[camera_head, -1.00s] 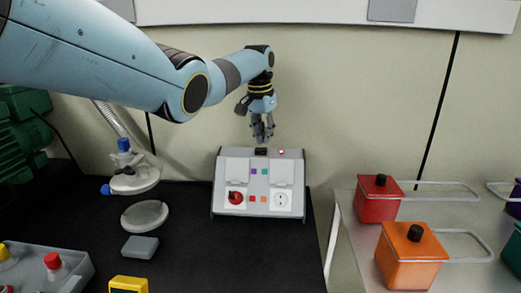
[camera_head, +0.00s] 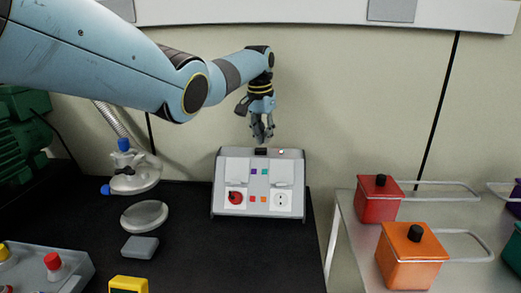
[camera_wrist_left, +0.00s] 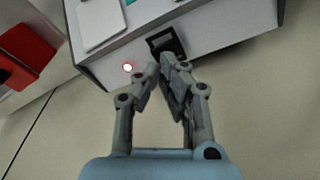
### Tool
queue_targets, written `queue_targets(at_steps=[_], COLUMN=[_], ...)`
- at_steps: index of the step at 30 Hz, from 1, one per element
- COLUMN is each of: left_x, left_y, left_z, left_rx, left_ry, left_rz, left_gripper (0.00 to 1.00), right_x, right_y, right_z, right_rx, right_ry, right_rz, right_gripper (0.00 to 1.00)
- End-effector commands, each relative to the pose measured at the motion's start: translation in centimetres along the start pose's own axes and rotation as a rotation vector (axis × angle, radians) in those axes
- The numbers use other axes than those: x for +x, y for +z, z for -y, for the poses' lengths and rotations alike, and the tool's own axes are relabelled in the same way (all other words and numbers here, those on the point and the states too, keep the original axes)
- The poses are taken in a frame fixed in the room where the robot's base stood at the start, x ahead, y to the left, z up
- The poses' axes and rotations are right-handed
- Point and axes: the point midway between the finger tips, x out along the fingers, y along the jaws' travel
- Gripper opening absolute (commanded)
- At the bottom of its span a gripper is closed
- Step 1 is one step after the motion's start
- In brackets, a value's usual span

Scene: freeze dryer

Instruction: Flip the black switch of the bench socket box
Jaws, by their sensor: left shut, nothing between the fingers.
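The grey bench socket box (camera_head: 222,203) stands at the back of the black bench, and its top shows in the left wrist view (camera_wrist_left: 110,66). The black switch (camera_head: 261,151) sits on its top edge, in a dark frame that also shows in the left wrist view (camera_wrist_left: 168,43). A small lit red-and-white lamp (camera_head: 281,151) is beside the switch. My left gripper (camera_head: 262,140) points down just above the switch. In the left wrist view its fingertips (camera_wrist_left: 163,66) are close together, empty, beside the switch; I cannot tell if they touch it. My right gripper is not in view.
A side table at right holds a red canister (camera_head: 378,200) and an orange canister (camera_head: 410,258). The wall is close behind the box.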

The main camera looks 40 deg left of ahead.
Motion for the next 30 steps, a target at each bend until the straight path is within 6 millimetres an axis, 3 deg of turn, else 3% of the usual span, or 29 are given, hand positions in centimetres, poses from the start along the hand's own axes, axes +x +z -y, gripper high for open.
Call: queue_targets(at_steps=[30], left_x=[1.6], left_y=[0.2], left_z=[0.0], left_rx=[0.000], left_ry=[0.000], left_rz=[0.001], left_gripper=[0.00], right_x=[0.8], right_y=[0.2], right_z=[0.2], right_rx=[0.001], right_ry=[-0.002], right_rz=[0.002], right_gripper=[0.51])
